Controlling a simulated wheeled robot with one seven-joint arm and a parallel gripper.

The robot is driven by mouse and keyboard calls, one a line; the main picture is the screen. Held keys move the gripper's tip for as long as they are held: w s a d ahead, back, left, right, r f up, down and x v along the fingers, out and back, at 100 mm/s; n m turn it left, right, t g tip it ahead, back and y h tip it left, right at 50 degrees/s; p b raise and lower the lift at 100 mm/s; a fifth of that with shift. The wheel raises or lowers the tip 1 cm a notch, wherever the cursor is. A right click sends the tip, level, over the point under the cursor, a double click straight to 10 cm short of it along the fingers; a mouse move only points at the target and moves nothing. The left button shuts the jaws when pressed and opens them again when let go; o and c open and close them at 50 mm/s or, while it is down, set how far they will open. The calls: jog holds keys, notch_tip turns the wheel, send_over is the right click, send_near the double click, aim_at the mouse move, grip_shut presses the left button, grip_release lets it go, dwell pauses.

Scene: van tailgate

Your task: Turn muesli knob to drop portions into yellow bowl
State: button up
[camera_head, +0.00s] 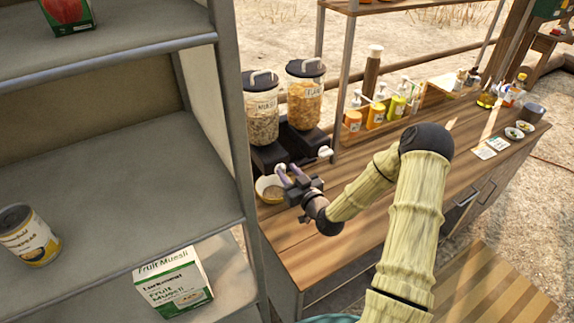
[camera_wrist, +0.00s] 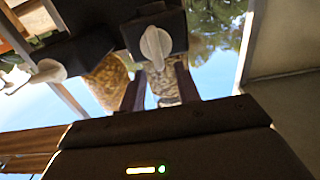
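The muesli dispenser (camera_head: 261,112) is a clear jar with a dark lid on a black base, at the left end of the counter. Its white knob (camera_wrist: 156,45) shows in the wrist view, just past my fingertips. My gripper (camera_head: 288,174) is in front of this dispenser, its two purple fingers apart; the wrist view also shows the fingers (camera_wrist: 160,75) spread, with no clear contact on the knob. The yellow bowl (camera_head: 264,190) stands on the counter below the dispenser, partly hidden by my gripper. Its inside looks tan; I cannot tell whether muesli is in it.
A flakes dispenser (camera_head: 304,95) stands to the right, with its own white knob (camera_head: 325,151). A grey shelf (camera_head: 120,170) fills the left, holding a can (camera_head: 28,236) and a Fruit Muesli box (camera_head: 174,283). Bottles (camera_head: 376,114) stand farther right. The counter front (camera_head: 310,245) is clear.

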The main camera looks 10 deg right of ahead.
jog(key=shift+x, duration=1.25)
jog(key=shift+s, duration=0.15)
grip_shut()
jog(key=shift+d+f, duration=0.1)
jog(key=shift+d, duration=0.05)
jog(key=shift+f, duration=0.15)
jog(key=shift+w+d+f+m+b, duration=0.25)
jog(key=shift+m+b, duration=0.8)
jog(key=shift+m, duration=1.9)
jog(key=shift+d+f+m+b, duration=0.45)
jog(key=shift+m+b, duration=0.55)
jog(key=shift+m, duration=2)
jog(key=shift+w+d+f+m+b, duration=0.2)
jog(key=shift+f+m+b, duration=0.6)
jog(key=shift+m, duration=2.15)
